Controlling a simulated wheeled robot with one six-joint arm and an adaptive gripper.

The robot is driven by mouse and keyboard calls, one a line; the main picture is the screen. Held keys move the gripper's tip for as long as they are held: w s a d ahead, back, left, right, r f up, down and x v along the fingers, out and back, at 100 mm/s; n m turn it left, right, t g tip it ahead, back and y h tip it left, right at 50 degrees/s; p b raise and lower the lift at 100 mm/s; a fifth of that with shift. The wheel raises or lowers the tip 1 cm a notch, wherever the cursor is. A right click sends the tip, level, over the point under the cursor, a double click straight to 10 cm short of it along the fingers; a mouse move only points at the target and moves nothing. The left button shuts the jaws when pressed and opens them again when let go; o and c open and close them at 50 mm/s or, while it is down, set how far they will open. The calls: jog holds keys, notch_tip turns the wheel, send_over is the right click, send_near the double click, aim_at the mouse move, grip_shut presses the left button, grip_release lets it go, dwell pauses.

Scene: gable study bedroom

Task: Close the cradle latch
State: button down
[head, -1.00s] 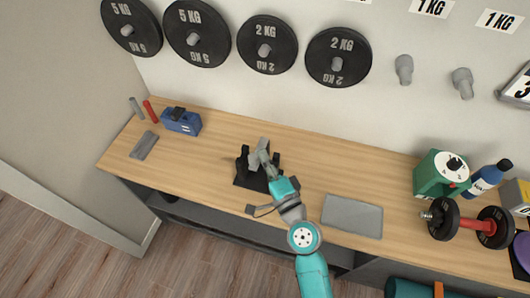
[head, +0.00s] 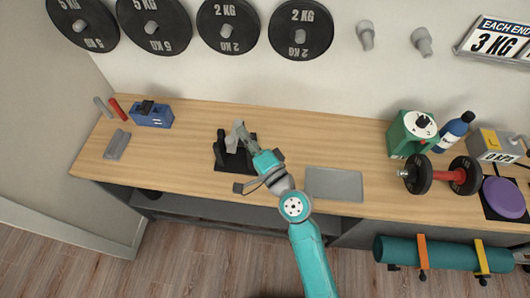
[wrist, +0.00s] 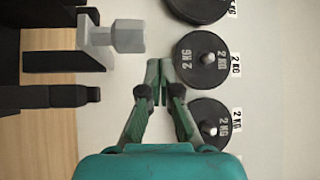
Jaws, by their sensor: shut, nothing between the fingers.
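A black stand (head: 221,157), which looks like the cradle, is on the wooden bench left of centre. A light grey piece with a blocky end (head: 233,137) rises from it, perhaps the latch; I cannot tell its exact position. In the wrist view the stand's dark arms (wrist: 50,97) and the grey hexagonal-ended piece (wrist: 118,36) are at the left. My gripper (head: 240,128) is over the stand, close to the grey piece. In the wrist view my gripper (wrist: 159,64) has its tips together and empty, right of and apart from the grey piece. My arm hides part of the stand's right side.
A grey tray (head: 334,184) lies right of the stand. A blue box (head: 152,116) is at the left. A green device (head: 402,140) and a red-handled dumbbell (head: 442,176) are at the right. Weight plates (head: 301,28) hang on the wall behind. Bare bench lies between.

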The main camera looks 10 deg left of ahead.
jog(key=shift+w+d+r, duration=0.4)
jog(key=shift+d+r, duration=0.1)
jog(key=shift+r, duration=0.25)
jog(key=s+d+f+h, duration=0.1)
jog(key=s+d+f, duration=0.2)
jog(key=d+f, duration=0.1)
jog(key=s+d+f+h, duration=0.2)
jog(key=s+d+f, duration=0.1)
jog(key=d+f, duration=0.1)
jog(key=s+d+f+h, duration=0.1)
jog(key=s+d+f, duration=0.3)
jog(key=f, duration=0.1)
jog(key=shift+s+d+f+h, duration=0.1)
jog(key=shift+d+f+h, duration=0.3)
jog(key=s+d+f+n+h, duration=0.1)
jog(key=s+d+f+h, duration=0.25)
jog(key=s+d, duration=0.6)
jog(key=s+d+r+n+h, duration=0.2)
jog(key=s+r, duration=0.4)
jog(key=s, duration=0.4)
jog(key=s+d+r+n+h, duration=0.3)
jog(key=s+r+n, duration=0.2)
jog(key=s, duration=0.5)
jog(key=shift+s+r, duration=0.15)
jog(key=shift+r, duration=0.5)
